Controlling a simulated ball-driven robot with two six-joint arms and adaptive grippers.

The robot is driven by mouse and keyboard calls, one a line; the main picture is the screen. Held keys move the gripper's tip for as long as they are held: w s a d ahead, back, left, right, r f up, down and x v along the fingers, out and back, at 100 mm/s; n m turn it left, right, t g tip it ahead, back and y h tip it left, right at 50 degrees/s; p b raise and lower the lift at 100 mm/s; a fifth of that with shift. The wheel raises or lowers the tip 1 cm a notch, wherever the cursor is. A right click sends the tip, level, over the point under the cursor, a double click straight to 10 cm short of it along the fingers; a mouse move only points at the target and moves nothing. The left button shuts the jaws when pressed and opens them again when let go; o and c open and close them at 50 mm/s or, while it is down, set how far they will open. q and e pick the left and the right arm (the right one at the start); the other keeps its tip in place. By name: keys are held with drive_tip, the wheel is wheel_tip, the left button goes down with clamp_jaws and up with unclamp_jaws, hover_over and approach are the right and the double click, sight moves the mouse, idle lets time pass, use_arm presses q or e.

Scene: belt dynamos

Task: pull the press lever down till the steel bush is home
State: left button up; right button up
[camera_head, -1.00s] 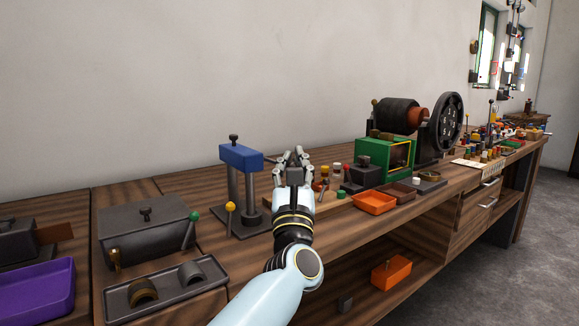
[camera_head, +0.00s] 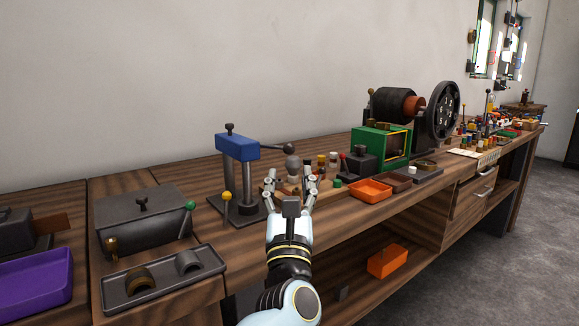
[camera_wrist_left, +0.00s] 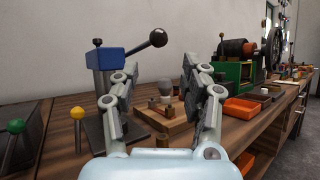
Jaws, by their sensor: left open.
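The press has a blue head (camera_head: 237,147) on steel posts over a dark base plate. Its lever (camera_head: 272,148) sticks out to the right, about level, and ends in a dark ball knob (camera_head: 290,148). In the left wrist view the lever's knob (camera_wrist_left: 158,38) stands above and beyond my fingers, touching neither. My left gripper (camera_head: 291,182) is open and empty, in front of and below the knob; its spread fingers also show in the left wrist view (camera_wrist_left: 160,92). I cannot make out the steel bush. My right gripper is out of view.
A wooden board (camera_wrist_left: 180,123) with a grey rounded piece (camera_wrist_left: 165,88) and small parts lies behind my fingers. An orange tray (camera_head: 370,191) and a green machine (camera_head: 382,143) are to the right. A yellow-knobbed lever (camera_head: 226,197) stands left of the press.

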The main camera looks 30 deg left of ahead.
use_arm(q)
drive_tip(key=shift+v, duration=1)
drive_tip(key=shift+f, duration=0.1)
